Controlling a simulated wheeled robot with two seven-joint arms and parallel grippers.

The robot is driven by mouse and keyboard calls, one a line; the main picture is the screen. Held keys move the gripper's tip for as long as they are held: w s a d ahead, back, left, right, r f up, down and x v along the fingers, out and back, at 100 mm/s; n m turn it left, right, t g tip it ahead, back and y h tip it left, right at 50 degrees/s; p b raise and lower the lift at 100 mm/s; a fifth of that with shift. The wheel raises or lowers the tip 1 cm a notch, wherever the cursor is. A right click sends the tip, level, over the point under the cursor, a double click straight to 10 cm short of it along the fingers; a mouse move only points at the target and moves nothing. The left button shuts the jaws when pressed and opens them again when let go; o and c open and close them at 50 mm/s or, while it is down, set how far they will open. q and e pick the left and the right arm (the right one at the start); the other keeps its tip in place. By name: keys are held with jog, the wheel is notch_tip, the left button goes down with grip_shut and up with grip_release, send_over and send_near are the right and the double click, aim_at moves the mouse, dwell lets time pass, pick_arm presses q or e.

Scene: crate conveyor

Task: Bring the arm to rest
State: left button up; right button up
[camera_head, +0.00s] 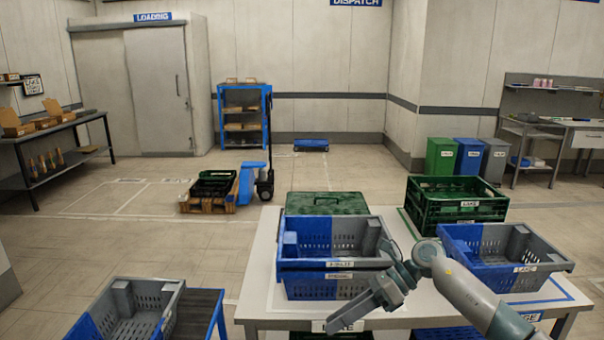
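My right arm comes in from the lower right and bends over the front of the white table (262,290). My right gripper (338,322) points down and to the left, in front of a blue and grey crate (305,278). It appears to hold nothing, but I cannot make out whether its fingers are apart. Whether it touches the crate is not clear. This crate has two labels one above the other and looks like a nested stack. A second blue and grey crate (480,268) stands to the right, partly behind my arm. My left gripper is not in view.
A green crate (455,213) and a green lidded box (325,203) stand at the table's back. A pallet truck (262,180) stands behind.

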jog(key=w+f+m+t+y, duration=0.25)
jog(key=f+m+t, duration=0.35)
jog(key=f+m, duration=0.35)
jog(key=w+f+m+t+y, duration=0.25)
jog(key=f+m+t, duration=0.35)
jog(key=f+m, duration=0.35)
jog(key=s+d+f+m+t+h, duration=0.1)
jog(key=s+d+f+m+h, duration=0.2)
jog(key=f+m, duration=0.35)
jog(key=s+d+f+m+t+h, duration=0.1)
jog(key=s+d+f+m+h, duration=0.25)
jog(key=f, duration=0.65)
jog(key=s+d+f+m+t+h, duration=0.1)
jog(key=s+d+f+m+h, duration=0.15)
jog(key=d+f+m, duration=0.4)
jog(key=s+d+f+m+g+h, duration=0.2)
jog(key=s+f+m+g+h, duration=0.1)
jog(key=s+f, duration=0.85)
jog(key=s+d+f+m+g+h, duration=0.2)
jog(key=s+f+m+h, duration=0.1)
jog(key=s+f, duration=0.85)
jog(key=s+f+m+g, duration=0.2)
jog(key=s+f+g, duration=0.1)
jog(key=s, duration=1.2)
jog(key=s+f+m+g+h, duration=0.1)
jog(key=s+f+m+g, duration=0.2)
jog(key=s, duration=1.3)
jog(key=shift+d+g+b, duration=0.2)
jog(key=shift+g+b, duration=0.1)
jog(key=shift+b, duration=0.1)
